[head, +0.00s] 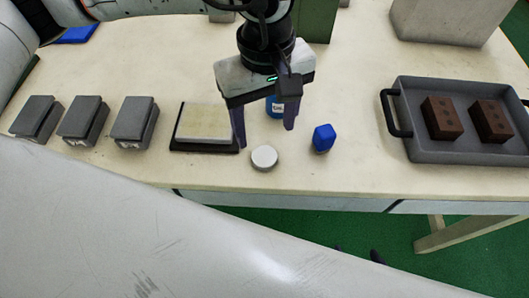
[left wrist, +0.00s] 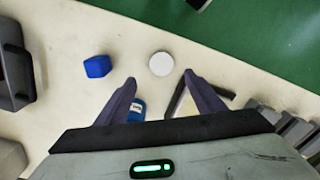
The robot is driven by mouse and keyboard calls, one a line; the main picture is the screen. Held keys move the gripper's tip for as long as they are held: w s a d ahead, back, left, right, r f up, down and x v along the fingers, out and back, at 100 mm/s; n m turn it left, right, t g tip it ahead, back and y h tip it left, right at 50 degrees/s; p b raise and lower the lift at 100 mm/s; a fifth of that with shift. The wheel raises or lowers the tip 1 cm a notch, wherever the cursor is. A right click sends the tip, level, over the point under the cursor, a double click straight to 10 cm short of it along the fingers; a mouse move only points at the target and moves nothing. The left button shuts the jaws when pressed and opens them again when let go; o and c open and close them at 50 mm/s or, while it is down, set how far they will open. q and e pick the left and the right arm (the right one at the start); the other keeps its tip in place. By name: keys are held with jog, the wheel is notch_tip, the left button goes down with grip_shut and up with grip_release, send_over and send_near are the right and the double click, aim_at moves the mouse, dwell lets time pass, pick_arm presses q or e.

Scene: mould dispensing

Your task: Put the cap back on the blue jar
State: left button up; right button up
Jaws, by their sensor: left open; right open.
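The white round cap (head: 264,158) lies flat on the table near its front edge. It also shows in the left wrist view (left wrist: 163,64), just beyond the fingertips. My left gripper (head: 265,133) is open and empty, pointing down above the table between jar and cap. In the left wrist view its fingertips (left wrist: 159,78) are apart. My right gripper is not in view.
A small blue block-like object (head: 323,138) stands right of the cap. A pale slab on a dark base (head: 176,148) lies to the left, with several grey blocks (head: 88,120) beyond. A grey tray (head: 420,155) with two brown blocks is at right.

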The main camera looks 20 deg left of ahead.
aim_at(264, 156)
pick_arm(q)
jog(key=shift+f, duration=1.35)
jog(key=shift+s+f+p, duration=0.2)
jog(key=shift+f+p, duration=0.45)
jog(key=shift+f, duration=2)
jog(key=c, duration=1.1)
